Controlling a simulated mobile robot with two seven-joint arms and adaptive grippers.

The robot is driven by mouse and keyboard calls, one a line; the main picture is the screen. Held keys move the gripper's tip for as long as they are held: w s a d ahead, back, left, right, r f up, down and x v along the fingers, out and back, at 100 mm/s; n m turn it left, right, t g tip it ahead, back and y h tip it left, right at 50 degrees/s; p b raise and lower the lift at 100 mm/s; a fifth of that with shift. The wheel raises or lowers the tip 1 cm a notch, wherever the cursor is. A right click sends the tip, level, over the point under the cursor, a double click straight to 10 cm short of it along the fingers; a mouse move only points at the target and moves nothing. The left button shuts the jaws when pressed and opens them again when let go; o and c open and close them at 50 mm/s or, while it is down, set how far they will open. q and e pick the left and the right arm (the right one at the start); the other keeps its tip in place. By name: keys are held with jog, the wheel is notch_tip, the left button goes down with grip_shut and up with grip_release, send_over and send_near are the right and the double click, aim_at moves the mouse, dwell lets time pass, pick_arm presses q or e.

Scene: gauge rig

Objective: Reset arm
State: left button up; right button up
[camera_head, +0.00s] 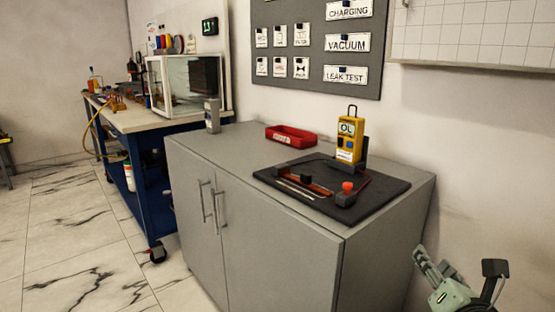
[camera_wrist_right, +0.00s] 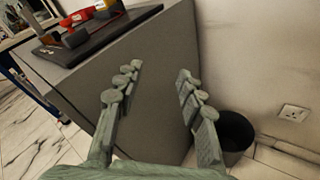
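My right gripper (camera_head: 437,268) is at the lower right of the head view, beside the right end of the grey cabinet (camera_head: 275,240) and below its top. In the right wrist view my right gripper (camera_wrist_right: 157,85) has its two fingers spread wide apart with nothing between them; the cabinet's side (camera_wrist_right: 150,60) is behind them. My left gripper does not show in either view.
On the cabinet are a black mat (camera_head: 385,202), a yellow meter (camera_head: 348,138) reading OL, a red tray (camera_head: 290,136) and a grey device (camera_head: 212,115). A blue workbench (camera_head: 147,190) stands at left. A dark bin (camera_wrist_right: 236,132) stands by the wall. The floor at left is mostly clear.

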jog(key=s+d+f+m+g, duration=0.1)
jog(key=s+f+m+g, duration=0.2)
jog(key=f+m, duration=0.55)
jog(key=s+d+f+m+g, duration=0.1)
jog(key=s+f+m+g, duration=0.4)
jog(key=f, duration=0.6)
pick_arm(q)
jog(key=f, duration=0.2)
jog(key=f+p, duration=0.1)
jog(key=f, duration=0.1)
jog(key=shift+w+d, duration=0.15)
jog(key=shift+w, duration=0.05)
pick_arm(e)
jog(key=s+a+f+m+g, duration=0.2)
jog(key=s+f+m, duration=0.4)
jog(key=f, duration=0.2)
jog(key=s+a+f+m+g+y, duration=0.1)
jog(key=s+f+m+g, duration=0.1)
jog(key=s+f+m, duration=0.4)
notch_tip(320, 180, down, 2)
jog(key=shift+s+a+f+m+g+y, duration=0.15)
jog(key=shift+s+a+m+g+y, duration=0.2)
jog(key=shift+m, duration=0.4)
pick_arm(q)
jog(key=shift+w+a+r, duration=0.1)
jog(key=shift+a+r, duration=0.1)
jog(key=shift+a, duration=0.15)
pick_arm(e)
jog(key=shift+w, duration=0.1)
